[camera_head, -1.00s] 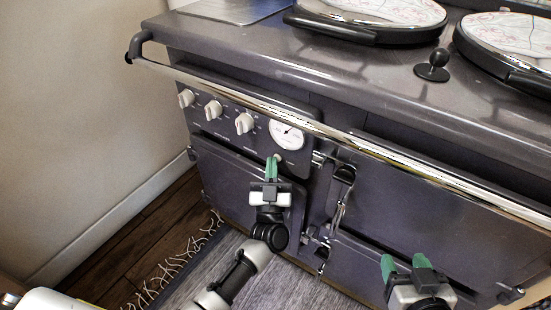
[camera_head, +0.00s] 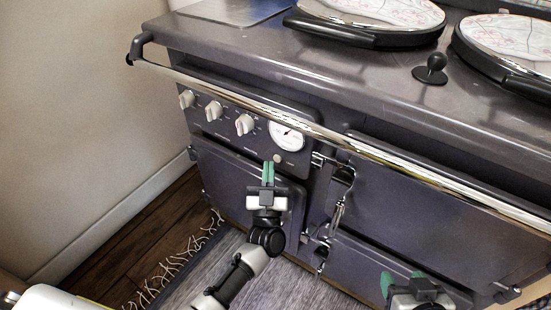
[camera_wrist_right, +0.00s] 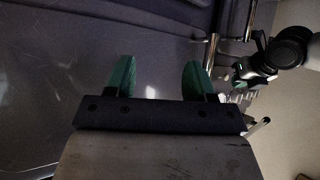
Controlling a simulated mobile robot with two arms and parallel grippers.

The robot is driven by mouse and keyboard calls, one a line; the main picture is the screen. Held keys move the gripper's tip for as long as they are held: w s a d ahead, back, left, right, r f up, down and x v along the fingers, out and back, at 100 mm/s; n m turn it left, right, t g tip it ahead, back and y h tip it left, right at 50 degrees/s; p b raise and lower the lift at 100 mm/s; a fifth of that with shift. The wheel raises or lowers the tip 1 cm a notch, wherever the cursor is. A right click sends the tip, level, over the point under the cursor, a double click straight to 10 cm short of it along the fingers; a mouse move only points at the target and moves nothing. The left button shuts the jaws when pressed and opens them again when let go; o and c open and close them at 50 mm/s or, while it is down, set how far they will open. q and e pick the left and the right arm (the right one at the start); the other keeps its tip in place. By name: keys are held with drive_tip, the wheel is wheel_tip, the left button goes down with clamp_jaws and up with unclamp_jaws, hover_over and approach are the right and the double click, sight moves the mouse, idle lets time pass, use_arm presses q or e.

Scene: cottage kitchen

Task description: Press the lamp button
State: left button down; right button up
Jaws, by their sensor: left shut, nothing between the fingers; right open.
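The range cooker's control panel (camera_head: 228,118) carries several light knobs and a round white gauge (camera_head: 286,136). A small round pale button (camera_head: 278,158) sits on the panel just below the gauge. My left gripper (camera_head: 268,166) has its green fingertips shut together, a little below and left of that button. It looks apart from the button, and nothing is between its fingers. My right gripper (camera_head: 402,282) is open and empty low in front of the cooker's right side. Its two spread green fingers also show in the right wrist view (camera_wrist_right: 158,82).
A chrome rail (camera_head: 330,136) runs across the cooker front above the panel. Door latches (camera_head: 340,190) stick out right of my left gripper. A fringed rug (camera_head: 195,262) lies on the wooden floor. Two round lids (camera_head: 372,20) sit on top.

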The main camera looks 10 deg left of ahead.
use_arm(q)
drive_tip(key=shift+s+a+p, duration=0.35)
drive_tip(key=shift+s+p, duration=0.2)
drive_tip(key=shift+s, duration=0.35)
drive_tip(key=shift+s+a+p, duration=0.3)
drive_tip(key=shift+s+p, duration=0.2)
drive_tip(key=shift+s, duration=0.4)
drive_tip(key=shift+s+a+p, duration=0.35)
drive_tip(key=shift+s+p, duration=0.2)
drive_tip(key=shift+s, duration=0.35)
use_arm(e)
drive_tip(key=s+d+f+g+h, duration=0.2)
drive_tip(key=s+d+f+g, duration=0.1)
drive_tip(key=s+g, duration=0.4)
drive_tip(key=shift+s+d, duration=0.15)
drive_tip(key=shift+s, duration=1.05)
